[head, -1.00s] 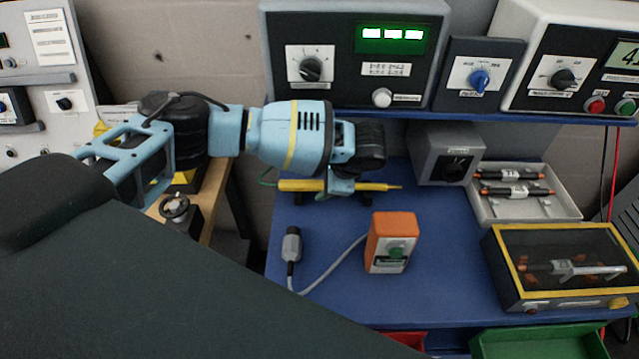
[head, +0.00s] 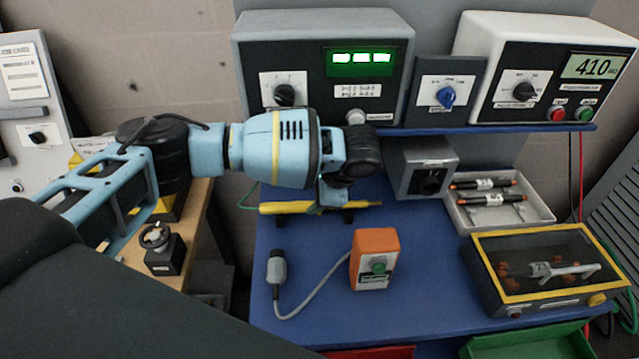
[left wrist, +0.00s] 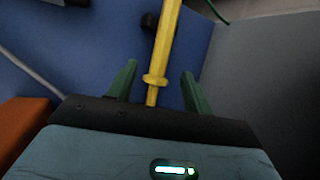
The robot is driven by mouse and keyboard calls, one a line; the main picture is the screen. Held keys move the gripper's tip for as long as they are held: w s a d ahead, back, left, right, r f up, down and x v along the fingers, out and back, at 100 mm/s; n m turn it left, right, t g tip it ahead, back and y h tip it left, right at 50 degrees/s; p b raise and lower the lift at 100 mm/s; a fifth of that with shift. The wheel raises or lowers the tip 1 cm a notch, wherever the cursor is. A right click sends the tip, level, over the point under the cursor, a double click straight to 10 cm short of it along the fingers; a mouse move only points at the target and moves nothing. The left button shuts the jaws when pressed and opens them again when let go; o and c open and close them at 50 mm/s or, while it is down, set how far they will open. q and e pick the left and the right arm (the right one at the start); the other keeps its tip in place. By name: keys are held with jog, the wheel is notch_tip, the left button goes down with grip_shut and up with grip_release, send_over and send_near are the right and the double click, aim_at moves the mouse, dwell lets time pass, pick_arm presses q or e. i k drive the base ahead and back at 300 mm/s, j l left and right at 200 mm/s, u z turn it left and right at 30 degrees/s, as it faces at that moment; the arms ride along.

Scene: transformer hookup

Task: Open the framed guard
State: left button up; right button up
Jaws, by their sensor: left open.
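The framed guard (head: 487,240) is a clear lid with a yellow frame on a dark box at the right of the blue bench in the head view. It looks closed, with a grey handle-like part and orange pieces showing through it. My left gripper (head: 335,192) is open, well left of the guard, at a yellow rod (head: 290,208) resting on black supports. In the left wrist view the yellow rod (left wrist: 164,45) runs between the open fingers of my left gripper (left wrist: 158,80); I cannot tell whether they touch it. My right gripper is not in view.
An orange box (head: 374,245) with a green button and a cabled grey plug (head: 277,270) stand mid-bench. A grey tray (head: 510,218) of black rods lies behind the guard. A shelf (head: 470,130) of instruments overhangs the back. A green bin (head: 530,346) sits below the front edge.

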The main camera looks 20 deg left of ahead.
aim_at(590, 269)
jog(key=k, duration=1)
